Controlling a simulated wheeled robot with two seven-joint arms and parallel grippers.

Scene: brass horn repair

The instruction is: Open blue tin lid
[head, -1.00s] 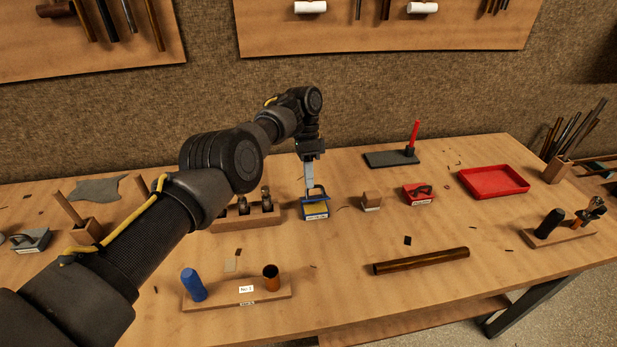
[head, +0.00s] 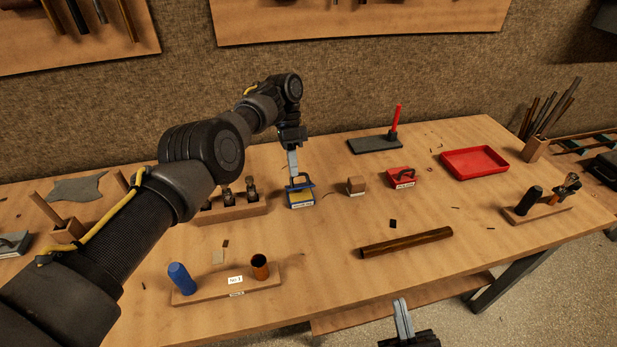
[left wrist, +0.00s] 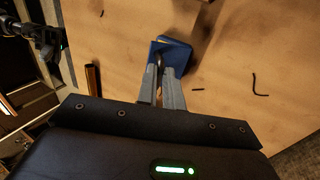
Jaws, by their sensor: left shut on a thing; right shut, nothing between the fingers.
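In the left wrist view the blue tin (left wrist: 176,48) lies just beyond the fingertips, with the dark handle (left wrist: 158,62) at the fingers. The gripper hides part of the top, so how far the lid is raised is unclear. My right gripper (head: 403,318) is shut and empty, low in front of the bench.
A brown block (head: 356,186) and a red tin (head: 402,178) stand right of the blue tin. A wooden rack (head: 235,211) is close on its left. A brown tube (head: 406,243) lies in front, and a red tray (head: 475,162) is farther right.

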